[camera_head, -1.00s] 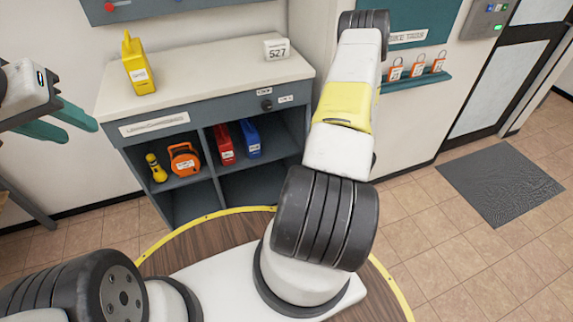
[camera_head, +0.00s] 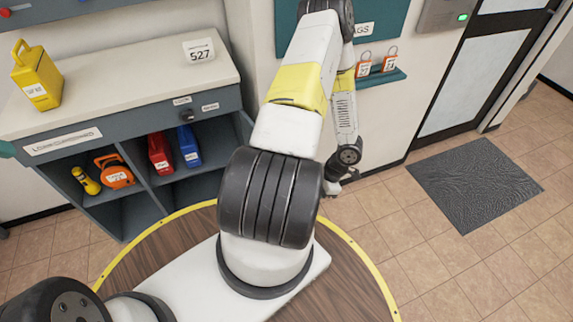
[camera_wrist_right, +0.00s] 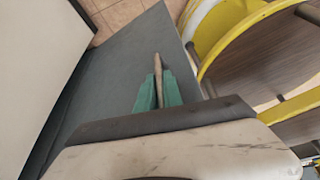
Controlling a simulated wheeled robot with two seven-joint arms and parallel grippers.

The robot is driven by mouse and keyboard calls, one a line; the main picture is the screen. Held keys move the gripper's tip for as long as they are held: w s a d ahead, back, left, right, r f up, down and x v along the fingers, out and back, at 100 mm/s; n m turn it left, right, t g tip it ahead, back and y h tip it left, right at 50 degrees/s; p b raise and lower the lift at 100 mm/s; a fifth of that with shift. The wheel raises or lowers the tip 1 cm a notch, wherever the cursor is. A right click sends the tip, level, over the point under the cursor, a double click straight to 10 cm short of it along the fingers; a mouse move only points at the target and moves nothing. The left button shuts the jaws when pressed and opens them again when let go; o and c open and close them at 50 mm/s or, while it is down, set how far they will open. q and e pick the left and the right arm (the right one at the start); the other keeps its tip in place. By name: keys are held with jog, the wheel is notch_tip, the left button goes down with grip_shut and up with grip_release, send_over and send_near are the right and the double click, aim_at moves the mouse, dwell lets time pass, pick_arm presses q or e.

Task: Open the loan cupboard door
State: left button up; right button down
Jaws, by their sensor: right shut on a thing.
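The loan cupboard (camera_head: 62,142), grey with a pale top, stands at the left in the head view. Its shelf compartments are visible; my right arm hides what lies beyond its right end. In the right wrist view, the green fingers of my right gripper (camera_wrist_right: 158,90) are closed on a thin tan bar (camera_wrist_right: 157,64) in front of a flat grey panel (camera_wrist_right: 115,75). The panel looks like a cupboard door, but I cannot tell for certain. In the head view this gripper is low, beyond my upper arm, mostly hidden. Only a teal tip of my left gripper (camera_head: 6,149) shows at the left edge.
A yellow can (camera_head: 36,78) and a "527" sign (camera_head: 199,51) stand on the cupboard. Its shelves hold a torch (camera_head: 86,181), an orange reel (camera_head: 114,171), a red can (camera_head: 160,154) and a blue can (camera_head: 189,146). Tiled floor right of my base is clear up to a dark mat (camera_head: 474,183).

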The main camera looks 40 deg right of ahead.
jog(key=shift+d, duration=0.2)
jog(key=c, duration=1.5)
grip_release()
jog(key=shift+r, duration=0.1)
jog(key=v, duration=0.7)
jog(key=shift+r, duration=0.3)
jog(key=shift+d, duration=0.1)
